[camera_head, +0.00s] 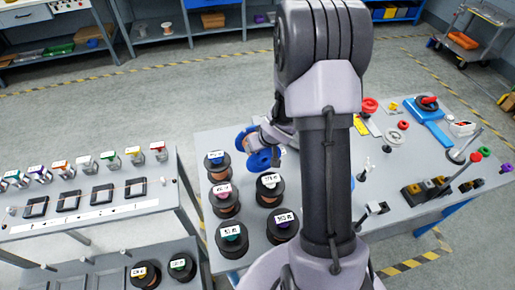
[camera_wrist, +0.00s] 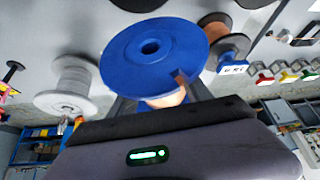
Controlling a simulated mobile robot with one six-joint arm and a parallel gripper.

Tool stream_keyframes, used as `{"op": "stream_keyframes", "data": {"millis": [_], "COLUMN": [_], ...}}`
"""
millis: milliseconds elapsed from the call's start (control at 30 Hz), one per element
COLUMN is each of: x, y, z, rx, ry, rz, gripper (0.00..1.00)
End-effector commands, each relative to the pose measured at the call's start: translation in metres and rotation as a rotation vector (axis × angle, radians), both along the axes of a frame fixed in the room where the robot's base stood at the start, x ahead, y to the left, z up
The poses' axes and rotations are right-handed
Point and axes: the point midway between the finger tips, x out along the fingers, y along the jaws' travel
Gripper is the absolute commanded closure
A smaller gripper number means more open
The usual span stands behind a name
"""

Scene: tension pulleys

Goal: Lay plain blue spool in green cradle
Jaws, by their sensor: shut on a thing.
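The plain blue spool (camera_head: 262,158) is in my gripper (camera_head: 253,143), above the near left part of the right-hand table. In the wrist view the blue spool (camera_wrist: 150,52) shows its round blue flange with a centre hole, tilted, with copper-coloured winding below it. The gripper is shut on it; its fingertips are mostly hidden behind the flange. A small stand with a green top (camera_head: 108,157) is in the row along the left table, apart from the spool; it appears to be the green cradle. I see no spool lying in it.
Black-flanged labelled spools (camera_head: 222,197) stand on the right-hand table below and beside my gripper. Other colour-topped stands (camera_head: 132,155) flank the green one. Black frames (camera_head: 80,200) lie in front on the left table (camera_head: 100,222). A floor gap separates the tables.

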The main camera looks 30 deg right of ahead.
Motion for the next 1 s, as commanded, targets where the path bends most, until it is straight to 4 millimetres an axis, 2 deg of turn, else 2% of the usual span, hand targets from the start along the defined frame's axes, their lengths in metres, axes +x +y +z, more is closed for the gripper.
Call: {"op": "stream_keyframes", "data": {"millis": [33,100,300,500,867,900,1000], "x": [0.001,0.001,0.001,0.001,0.001,0.000,0.000], "y": [0.000,0.000,-0.001,0.000,0.000,0.000,0.000], "z": [-0.020,-0.031,-0.044,-0.077,-0.078,-0.080,-0.079], "rx": [0.000,-0.001,-0.001,-0.001,-0.002,0.000,0.000], "ry": [-0.004,-0.004,-0.004,-0.005,-0.005,-0.002,-0.002], "rz": [0.000,0.000,0.000,0.001,0.000,0.000,0.000], "gripper": [1.00,1.00,1.00,1.00,1.00,0.40,0.21]}}
